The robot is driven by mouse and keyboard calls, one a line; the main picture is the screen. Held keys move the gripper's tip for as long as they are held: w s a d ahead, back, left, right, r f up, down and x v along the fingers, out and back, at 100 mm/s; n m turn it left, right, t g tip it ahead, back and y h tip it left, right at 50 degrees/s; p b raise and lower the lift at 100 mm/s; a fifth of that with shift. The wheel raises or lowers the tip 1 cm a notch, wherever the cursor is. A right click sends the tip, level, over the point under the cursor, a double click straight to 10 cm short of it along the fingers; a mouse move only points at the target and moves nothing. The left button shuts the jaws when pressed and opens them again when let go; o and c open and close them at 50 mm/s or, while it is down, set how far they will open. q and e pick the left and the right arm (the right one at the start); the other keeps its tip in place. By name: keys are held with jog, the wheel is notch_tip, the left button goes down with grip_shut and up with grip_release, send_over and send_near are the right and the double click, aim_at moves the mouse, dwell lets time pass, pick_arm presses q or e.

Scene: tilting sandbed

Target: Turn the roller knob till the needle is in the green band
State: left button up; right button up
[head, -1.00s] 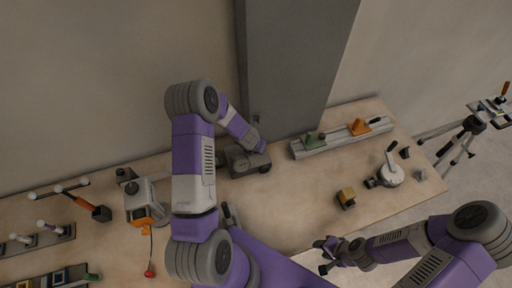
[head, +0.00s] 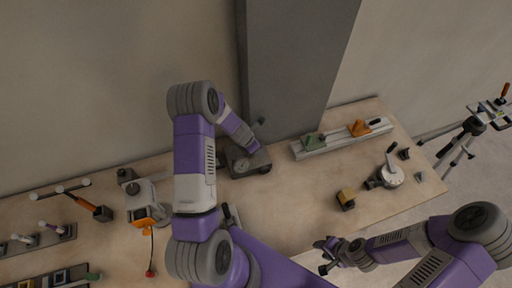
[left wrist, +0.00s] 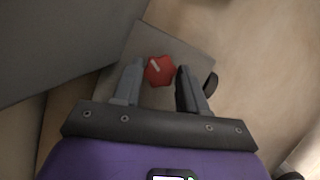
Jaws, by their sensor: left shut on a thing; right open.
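A grey box (head: 262,158) stands at the back of the bench, by the dark pillar. In the left wrist view, a red knob (left wrist: 159,71) with a white mark sits on the box's grey plate (left wrist: 148,40). My left gripper (left wrist: 157,68) is shut on the red knob, one finger on each side. In the head view its fingers are hard to make out beside the box. My right gripper (head: 328,254) is open and empty near the bench's front edge.
The dark pillar (head: 290,70) rises close behind the box. A rail with green and orange blocks (head: 340,138) lies to the right. A yellow-black block (head: 346,199) and a white device with a handle (head: 391,174) stand nearer. The bench middle is clear.

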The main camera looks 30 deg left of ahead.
pick_arm(q)
jog(key=m, duration=0.2)
jog(key=shift+a+m+g+h, duration=0.1)
jog(key=shift+m+g+h, duration=0.3)
jog(key=m, duration=0.2)
jog(key=shift+w+a+m+g+h, duration=0.1)
jog(key=shift+w+m+g+h, duration=0.05)
jog(key=shift+m+g+h, duration=0.25)
jog(key=m+g+b, duration=0.1)
jog(key=m, duration=0.2)
jog(key=shift+w+f+h+b, duration=0.1)
jog(key=shift+h+b, duration=0.2)
jog(key=shift+w+m+g+b, duration=0.1)
jog(key=shift+m+g+b, duration=0.6)
jog(key=shift+m, duration=1)
jog(key=o, duration=1.1)
jog(key=shift+c, duration=0.2)
